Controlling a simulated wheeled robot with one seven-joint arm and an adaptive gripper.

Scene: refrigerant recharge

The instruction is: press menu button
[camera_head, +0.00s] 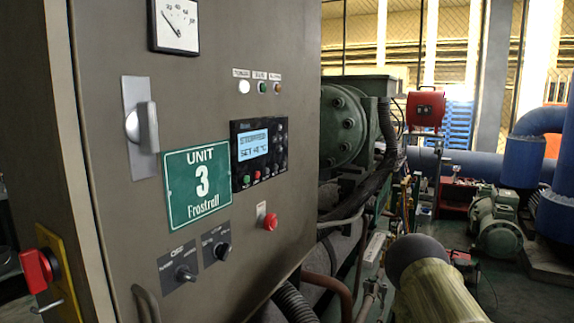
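Small dark keys (280,143) stand right of the display. A green button (246,180) and red button (257,175) sit below it, with more small keys beside them. Labels are too small to read, so I cannot tell which is the menu button. My gripper is not in view.
A lever handle (146,128), two rotary switches (185,273), a red button (270,221) and a red switch (37,270) stick out from the cabinet. Pipes and machinery crowd the right. A dark rounded end with a pale cylinder at bottom right is unclear.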

